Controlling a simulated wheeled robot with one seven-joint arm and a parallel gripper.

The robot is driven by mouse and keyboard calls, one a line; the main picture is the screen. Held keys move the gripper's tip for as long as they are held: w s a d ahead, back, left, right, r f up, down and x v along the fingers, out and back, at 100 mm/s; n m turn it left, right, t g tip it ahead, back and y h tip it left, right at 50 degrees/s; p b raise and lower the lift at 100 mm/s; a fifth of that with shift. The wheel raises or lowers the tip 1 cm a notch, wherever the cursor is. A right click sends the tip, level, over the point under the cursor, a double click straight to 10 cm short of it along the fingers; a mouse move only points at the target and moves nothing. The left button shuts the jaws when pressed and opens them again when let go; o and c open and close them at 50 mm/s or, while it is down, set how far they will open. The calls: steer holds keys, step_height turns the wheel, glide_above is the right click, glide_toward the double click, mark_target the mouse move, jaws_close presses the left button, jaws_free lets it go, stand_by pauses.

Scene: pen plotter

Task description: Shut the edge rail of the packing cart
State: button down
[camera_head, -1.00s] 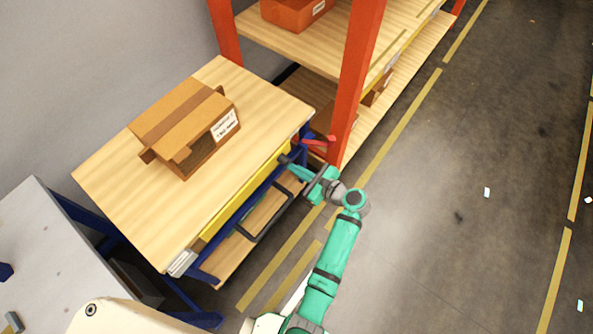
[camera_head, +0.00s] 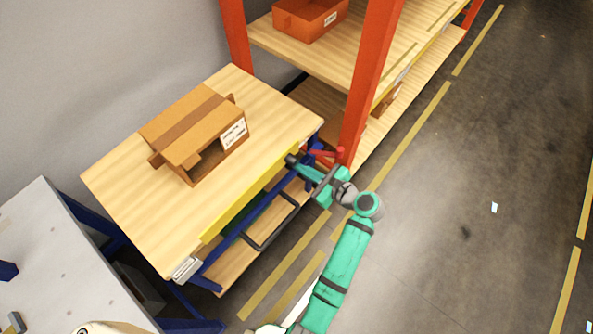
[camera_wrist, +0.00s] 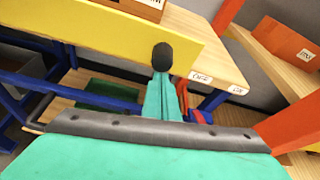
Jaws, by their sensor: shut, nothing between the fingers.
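The packing cart (camera_head: 205,125) has a light wooden top and a blue frame. Its yellow edge rail (camera_head: 238,208) runs along the front side of the top. In the wrist view the rail (camera_wrist: 100,32) is a flat yellow panel crossing the upper left. My gripper (camera_head: 293,160) is shut and empty near the rail's far right end. In the wrist view the dark fingertip of my gripper (camera_wrist: 162,56) overlaps the rail near its right end; I cannot tell whether they touch. The rail's back side is hidden.
A cardboard box (camera_head: 195,130) sits on the cart top. A red lever (camera_head: 325,153) is close beside my gripper, by the orange shelf post (camera_head: 367,90). A black handle (camera_head: 270,232) sticks out below. A grey table (camera_head: 45,255) stands at left.

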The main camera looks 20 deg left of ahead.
steer(key=shift+w+r, duration=0.15)
steer(key=shift+r, duration=0.45)
steer(key=shift+f, duration=0.1)
step_height(320, 180, down, 4)
steer(key=f, duration=0.1)
steer(key=v, duration=1)
